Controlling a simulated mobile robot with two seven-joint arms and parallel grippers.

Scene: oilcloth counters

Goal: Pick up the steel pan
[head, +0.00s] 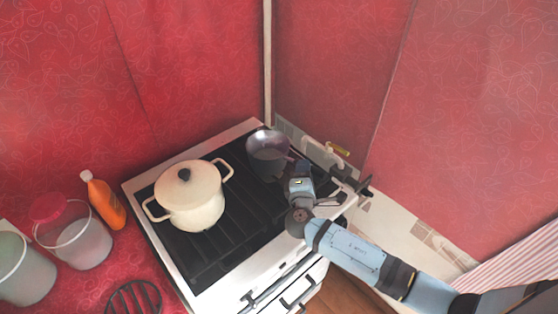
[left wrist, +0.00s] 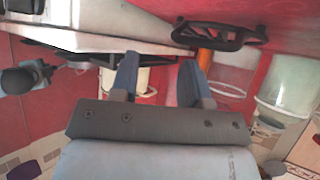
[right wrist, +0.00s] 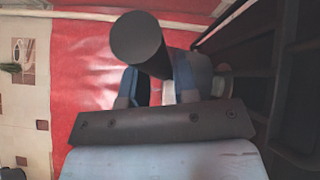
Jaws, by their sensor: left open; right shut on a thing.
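The steel pan (head: 268,152), a dark grey round pan, is at the back right corner of the stove top in the head view. I cannot tell whether its base touches the stove. My right gripper (head: 293,170) is at the handle side of the pan, shut on its handle. In the right wrist view the dark round handle end (right wrist: 138,38) sticks out between the fingers of this gripper (right wrist: 158,82); the pan's bowl is mostly hidden there. My left gripper (left wrist: 158,75) is open and empty in the left wrist view, away from the pan.
A cream lidded pot (head: 193,200) stands on the stove (head: 245,225), left of the pan. An orange bottle (head: 104,202), clear containers (head: 75,240) and a black trivet (head: 134,298) sit on the red counter. Red walls rise close behind the stove.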

